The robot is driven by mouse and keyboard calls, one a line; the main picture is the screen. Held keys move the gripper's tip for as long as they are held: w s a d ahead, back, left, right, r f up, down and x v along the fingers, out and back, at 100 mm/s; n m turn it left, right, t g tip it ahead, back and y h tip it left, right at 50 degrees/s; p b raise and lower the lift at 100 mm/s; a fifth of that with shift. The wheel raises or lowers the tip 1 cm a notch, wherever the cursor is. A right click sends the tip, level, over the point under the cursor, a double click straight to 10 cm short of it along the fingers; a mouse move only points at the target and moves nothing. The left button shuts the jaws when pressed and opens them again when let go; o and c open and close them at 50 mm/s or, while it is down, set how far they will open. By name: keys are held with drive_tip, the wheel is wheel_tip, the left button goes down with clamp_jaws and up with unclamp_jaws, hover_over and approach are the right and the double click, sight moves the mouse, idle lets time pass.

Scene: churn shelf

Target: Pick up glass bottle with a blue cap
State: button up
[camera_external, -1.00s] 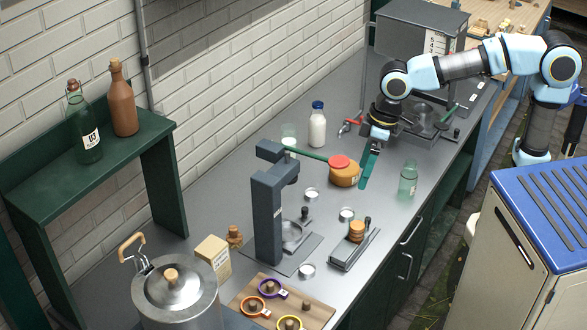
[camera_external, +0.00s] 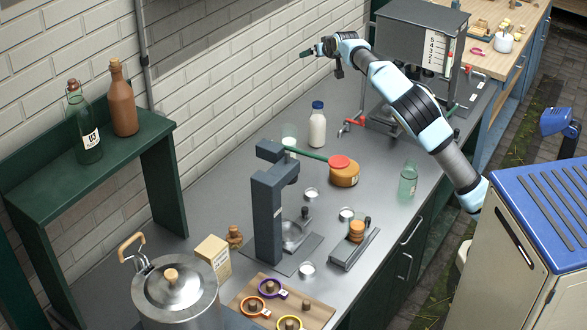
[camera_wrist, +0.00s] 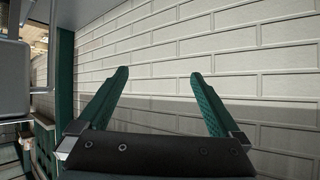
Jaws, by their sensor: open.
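The glass bottle with a blue cap (camera_external: 317,125) stands upright on the grey counter near the brick wall. It looks filled with something white. My gripper (camera_external: 306,54) is raised well above the counter, up and a little left of the bottle in the external view, pointing toward the wall. In the wrist view my gripper (camera_wrist: 160,95) shows two green fingers spread apart with only brick wall between them. The bottle does not show in the wrist view.
A clear glass (camera_external: 289,135) stands left of the bottle. An orange jar with a red lid (camera_external: 343,171) and a dark press (camera_external: 268,210) stand in front. A grey box machine (camera_external: 420,40) stands behind right. A pale green glass bottle (camera_external: 408,180) is near the counter edge.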

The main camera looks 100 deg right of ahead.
drive_tip(key=r+g+h+b, duration=0.1)
drive_tip(key=h, duration=0.1)
hover_over(318, 124)
drive_tip(key=d, duration=0.3)
drive_tip(key=f, duration=1)
drive_tip(key=f+p, duration=0.1)
drive_tip(key=f, duration=2)
drive_tip(key=shift+s+a+f, duration=0.1)
drive_tip(key=shift+s+f, duration=0.2)
drive_tip(key=shift+f, duration=0.05)
drive_tip(key=shift+w+d+f+p, duration=0.1)
drive_tip(key=shift+d+f+p, duration=0.55)
drive_tip(key=shift+d+f, duration=0.45)
drive_tip(key=shift+d, duration=0.35)
clamp_jaws()
